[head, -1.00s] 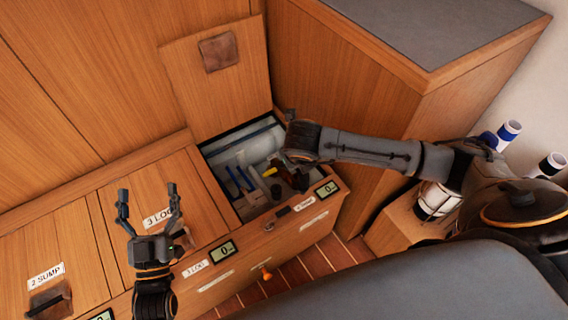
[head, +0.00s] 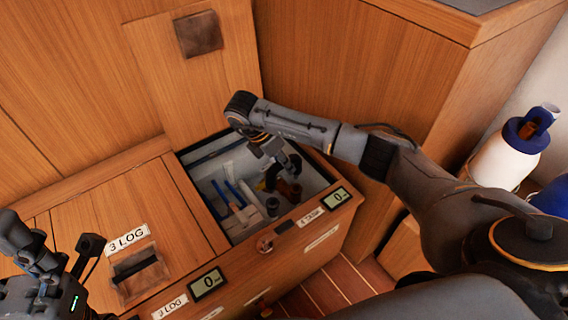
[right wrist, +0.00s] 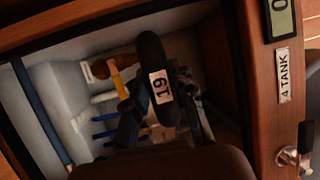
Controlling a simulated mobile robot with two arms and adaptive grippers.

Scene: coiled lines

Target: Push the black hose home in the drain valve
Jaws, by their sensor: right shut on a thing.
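My right gripper (head: 277,172) reaches down into the open compartment marked 4 TANK. In the right wrist view its fingers (right wrist: 163,115) are shut on the black hose (right wrist: 151,55), a thick curved piece with a white tag reading 19. In the head view the hose is hard to tell from the dark fingers. A brown fitting with a yellow part (right wrist: 105,69) lies inside the compartment; I cannot tell whether it is the drain valve. Any joint between hose and valve is hidden. My left gripper (head: 58,243) is open and empty at the lower left.
Blue-handled items (head: 233,192) and a dark-topped cylinder (head: 272,205) stand in the compartment. Its raised lid (head: 190,75) leans behind. The closed 3 LOG lid (head: 140,205) is at left.

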